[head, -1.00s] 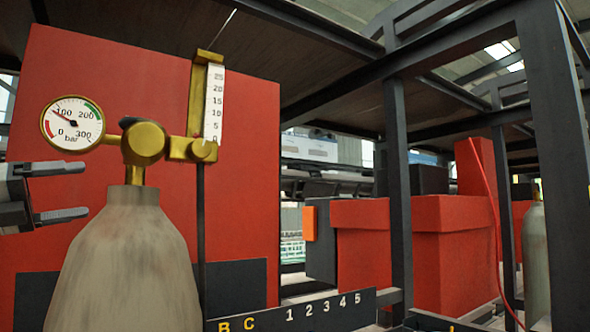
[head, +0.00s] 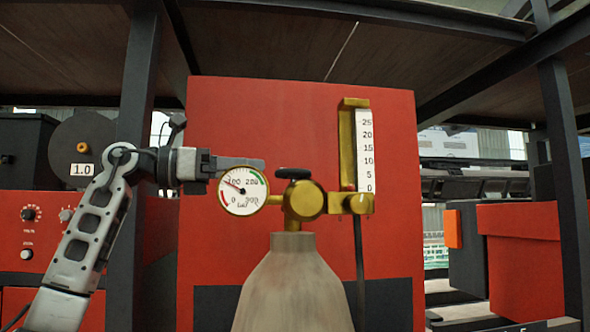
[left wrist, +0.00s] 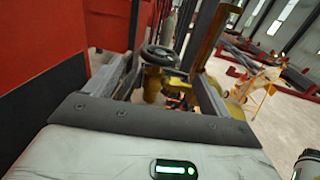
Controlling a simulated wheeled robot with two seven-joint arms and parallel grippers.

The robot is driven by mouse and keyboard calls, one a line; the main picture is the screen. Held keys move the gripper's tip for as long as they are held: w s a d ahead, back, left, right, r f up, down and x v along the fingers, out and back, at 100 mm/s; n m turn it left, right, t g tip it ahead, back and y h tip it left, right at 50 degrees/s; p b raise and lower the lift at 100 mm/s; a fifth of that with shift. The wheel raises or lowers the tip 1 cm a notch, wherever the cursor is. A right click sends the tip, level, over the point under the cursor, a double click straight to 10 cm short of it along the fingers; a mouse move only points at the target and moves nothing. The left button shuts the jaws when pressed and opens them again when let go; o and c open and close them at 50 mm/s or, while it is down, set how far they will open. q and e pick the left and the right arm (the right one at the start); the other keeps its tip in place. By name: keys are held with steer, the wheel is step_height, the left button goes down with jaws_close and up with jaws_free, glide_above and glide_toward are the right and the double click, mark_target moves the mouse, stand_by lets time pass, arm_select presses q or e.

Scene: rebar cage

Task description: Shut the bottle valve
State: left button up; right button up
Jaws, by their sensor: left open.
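The grey bottle (head: 292,285) stands upright at the middle of the head view, with a brass regulator (head: 305,200) on top. The valve is a black handwheel (head: 293,173) above the brass body. My left gripper (head: 262,163) is level with it, fingers pointing right, its visible fingertip just short of the wheel and above the pressure gauge (head: 243,190). In the left wrist view my left gripper (left wrist: 163,72) is open, and the handwheel (left wrist: 160,55) shows between and beyond the fingers. Contact cannot be told. My right gripper is not in view.
A brass flow tube (head: 366,145) with a white scale stands right of the valve. A red panel (head: 220,110) rises behind the bottle. A dark post (head: 138,130) stands behind my left arm, beside a red welding unit (head: 35,225). Open floor (left wrist: 285,140) shows at right in the wrist view.

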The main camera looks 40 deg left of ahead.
mark_target(295, 172)
arm_select(q)
steer(key=p+x, duration=0.1)
steer(key=x, duration=0.8)
steer(key=shift+w+d, duration=0.15)
steer(key=shift+p, duration=0.3)
steer(key=c, duration=1)
